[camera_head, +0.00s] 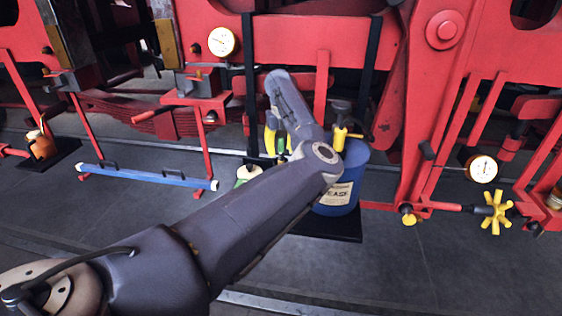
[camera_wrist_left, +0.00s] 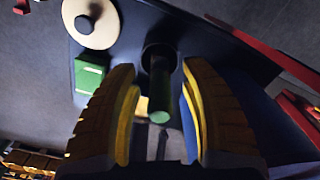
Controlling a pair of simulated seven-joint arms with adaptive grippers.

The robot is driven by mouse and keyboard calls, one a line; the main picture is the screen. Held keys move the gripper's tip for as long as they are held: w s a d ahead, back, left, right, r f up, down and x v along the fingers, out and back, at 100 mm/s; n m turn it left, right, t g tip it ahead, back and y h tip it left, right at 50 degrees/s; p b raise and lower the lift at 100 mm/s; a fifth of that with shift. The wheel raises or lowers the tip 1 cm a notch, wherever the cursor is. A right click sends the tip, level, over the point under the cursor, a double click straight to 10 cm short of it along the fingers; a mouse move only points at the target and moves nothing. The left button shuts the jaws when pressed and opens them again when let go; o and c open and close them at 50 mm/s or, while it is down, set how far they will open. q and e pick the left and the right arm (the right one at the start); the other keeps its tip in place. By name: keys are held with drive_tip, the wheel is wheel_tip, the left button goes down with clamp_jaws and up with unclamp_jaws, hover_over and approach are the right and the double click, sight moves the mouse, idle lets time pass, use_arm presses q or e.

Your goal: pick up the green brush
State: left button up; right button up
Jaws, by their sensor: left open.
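The green brush shows in the left wrist view as a green cylindrical handle (camera_wrist_left: 159,88) with a dark round part at its far end. In the head view a bit of green (camera_head: 281,144) shows beside my yellow fingers, partly hidden by my arm. My left gripper (camera_head: 279,152) points down there, left of the blue drum. In the left wrist view the open yellow fingers (camera_wrist_left: 158,78) stand on either side of the handle, with a visible gap on each side. My right gripper is not in view.
The blue grease drum (camera_head: 346,178) stands on a dark mat (camera_head: 335,226). Red machine framework (camera_head: 300,40) rises behind. A blue bar (camera_head: 145,177) is at left.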

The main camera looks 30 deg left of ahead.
use_arm(q)
clamp_jaws()
idle(0.3)
idle(0.3)
